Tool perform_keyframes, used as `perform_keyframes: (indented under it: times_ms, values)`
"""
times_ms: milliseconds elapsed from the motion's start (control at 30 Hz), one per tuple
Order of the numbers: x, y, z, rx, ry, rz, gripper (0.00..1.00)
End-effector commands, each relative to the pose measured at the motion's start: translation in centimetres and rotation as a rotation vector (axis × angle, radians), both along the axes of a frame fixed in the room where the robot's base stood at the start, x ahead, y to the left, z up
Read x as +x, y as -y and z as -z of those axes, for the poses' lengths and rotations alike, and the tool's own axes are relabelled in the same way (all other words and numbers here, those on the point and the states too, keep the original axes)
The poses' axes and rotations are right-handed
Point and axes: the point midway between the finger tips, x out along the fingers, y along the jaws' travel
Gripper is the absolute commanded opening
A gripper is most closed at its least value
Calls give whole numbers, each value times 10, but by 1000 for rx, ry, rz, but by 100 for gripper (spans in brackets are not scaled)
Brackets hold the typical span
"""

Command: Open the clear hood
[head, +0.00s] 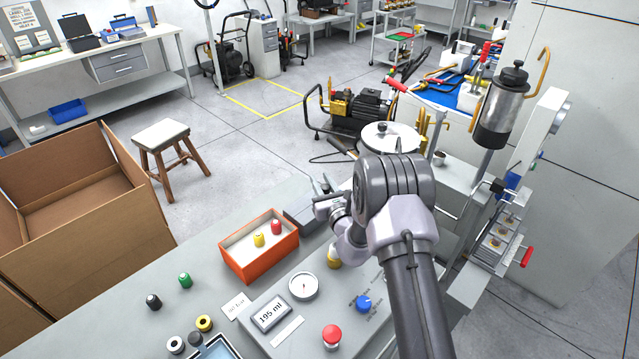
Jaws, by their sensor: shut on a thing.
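My arm reaches from the bottom right over the grey bench, and its wrist covers the middle of the view. My gripper (328,204) shows only in part at the left of the wrist, beyond the orange bin. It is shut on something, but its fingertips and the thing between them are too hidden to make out. I cannot clearly pick out the clear hood. It may be hidden behind my wrist or too see-through to tell, so I cannot say whether it is open or closed.
An orange bin (240,272) holds a yellow and a red piece. A control panel has a gauge (304,286), a display (270,314), a red button (332,336) and a blue knob (364,304). A silver cylinder (500,110) stands right. A cardboard box (120,240) stands left.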

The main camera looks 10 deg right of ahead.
Motion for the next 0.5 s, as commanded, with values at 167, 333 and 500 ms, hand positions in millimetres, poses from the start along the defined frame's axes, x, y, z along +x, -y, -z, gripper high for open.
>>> perform_keyframes:
  times_ms: [167, 333, 500]
  values:
    - [0, 0, -1, 0, 3, -1, 0]
    - [0, 0, -1, 0, 2, -1, 40]
    - [0, 0, -1, 0, 1, -1, 48]
